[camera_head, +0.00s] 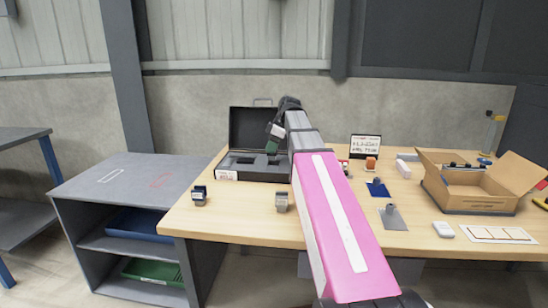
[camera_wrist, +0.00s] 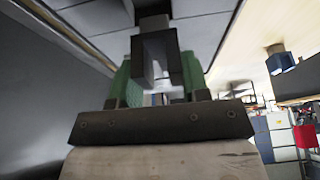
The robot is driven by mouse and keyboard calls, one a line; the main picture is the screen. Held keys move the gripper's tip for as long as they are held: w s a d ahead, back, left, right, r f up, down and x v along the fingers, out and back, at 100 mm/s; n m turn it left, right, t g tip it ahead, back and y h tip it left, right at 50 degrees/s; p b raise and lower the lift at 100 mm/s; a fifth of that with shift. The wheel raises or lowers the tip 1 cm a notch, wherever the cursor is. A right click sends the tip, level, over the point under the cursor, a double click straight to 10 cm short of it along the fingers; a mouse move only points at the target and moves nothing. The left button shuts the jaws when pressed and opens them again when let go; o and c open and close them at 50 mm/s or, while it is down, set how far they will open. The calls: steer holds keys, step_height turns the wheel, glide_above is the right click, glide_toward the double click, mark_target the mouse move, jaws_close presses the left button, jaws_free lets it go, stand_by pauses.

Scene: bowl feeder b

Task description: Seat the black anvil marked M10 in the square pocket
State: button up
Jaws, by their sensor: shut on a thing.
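My gripper (camera_head: 272,144) is up at the open black case, in front of its raised lid. In the wrist view its green fingers (camera_wrist: 157,82) are shut on a dark block (camera_wrist: 153,55), seemingly the black anvil; no M10 mark is readable. The case (camera_head: 228,163) lies open on the table with a dark insert. Recesses show in the insert, but I cannot tell which is the square pocket. The held block appears above the case, not seated. My pink arm hides the case's right side.
A black-and-grey block (camera_head: 199,196) and a grey block (camera_head: 282,202) stand on the table (camera_head: 235,225) in front of the case. A small sign (camera_head: 365,146), blue plate (camera_head: 377,188), grey plate (camera_head: 392,217) and cardboard box (camera_head: 470,205) are to the right.

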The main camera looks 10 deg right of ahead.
mark_target(274, 156)
steer(key=shift+w+d+f, duration=0.15)
steer(key=shift+d+f, duration=0.15)
steer(key=shift+d, duration=0.1)
steer(key=shift+f, duration=1.95)
steer(key=shift+f, duration=0.15)
steer(key=o, duration=1.1)
steer(key=shift+o, duration=0.2)
steer(key=v, duration=1.2)
